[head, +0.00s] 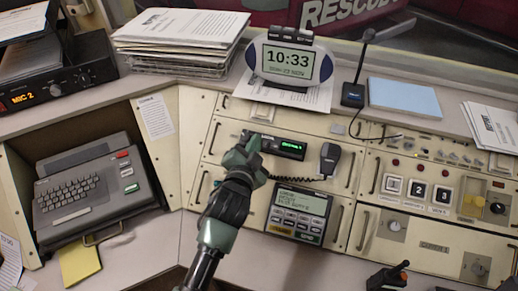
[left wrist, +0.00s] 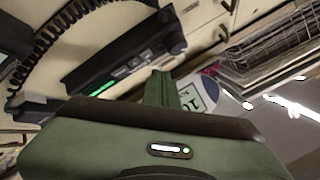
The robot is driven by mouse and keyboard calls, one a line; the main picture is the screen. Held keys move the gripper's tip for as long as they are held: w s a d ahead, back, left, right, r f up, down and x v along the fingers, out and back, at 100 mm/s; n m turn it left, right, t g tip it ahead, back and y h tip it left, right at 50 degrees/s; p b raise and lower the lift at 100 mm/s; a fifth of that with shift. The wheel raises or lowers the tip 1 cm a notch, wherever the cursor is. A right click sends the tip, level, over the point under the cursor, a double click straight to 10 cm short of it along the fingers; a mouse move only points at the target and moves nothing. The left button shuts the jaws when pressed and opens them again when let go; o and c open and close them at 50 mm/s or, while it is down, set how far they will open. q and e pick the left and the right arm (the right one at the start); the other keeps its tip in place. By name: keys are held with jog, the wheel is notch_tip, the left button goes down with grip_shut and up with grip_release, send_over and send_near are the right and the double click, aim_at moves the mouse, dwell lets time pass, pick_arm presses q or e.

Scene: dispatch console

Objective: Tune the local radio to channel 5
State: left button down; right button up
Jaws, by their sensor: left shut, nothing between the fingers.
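The local radio seems to be the slim black unit with a green lit display (head: 291,147), set in the cream console panel below the clock. Its display text is too small to read. My left gripper (head: 253,143) is shut and empty, with its tips at the radio's left part, which it partly hides. In the left wrist view the radio (left wrist: 122,70) lies beyond the closed green fingers (left wrist: 161,88), with a dark knob (left wrist: 177,46) at its end. I cannot tell whether the fingers touch it. My right gripper is not in view.
A handset (head: 330,158) with a coiled cord hangs right of the radio. A keypad unit (head: 298,214) sits below. Another black unit (head: 58,77) with an orange display stands at upper left. A clock (head: 290,63) and desk microphone (head: 354,92) stand on the ledge.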

pick_arm(q)
jog(key=shift+w+d+f, duration=0.1)
jog(key=shift+w+f, duration=0.2)
jog(key=shift+f, duration=0.15)
dwell(1.8)
jog(key=shift+w+f+b, duration=0.25)
jog(key=shift+f+b, duration=0.05)
jog(key=shift+f, duration=0.05)
jog(key=shift+w+d+f, duration=0.1)
jog(key=shift+f, duration=0.1)
dwell(0.5)
jog(key=shift+s+r+p, duration=0.35)
jog(key=shift+r+p, duration=0.25)
jog(key=shift+p, duration=0.15)
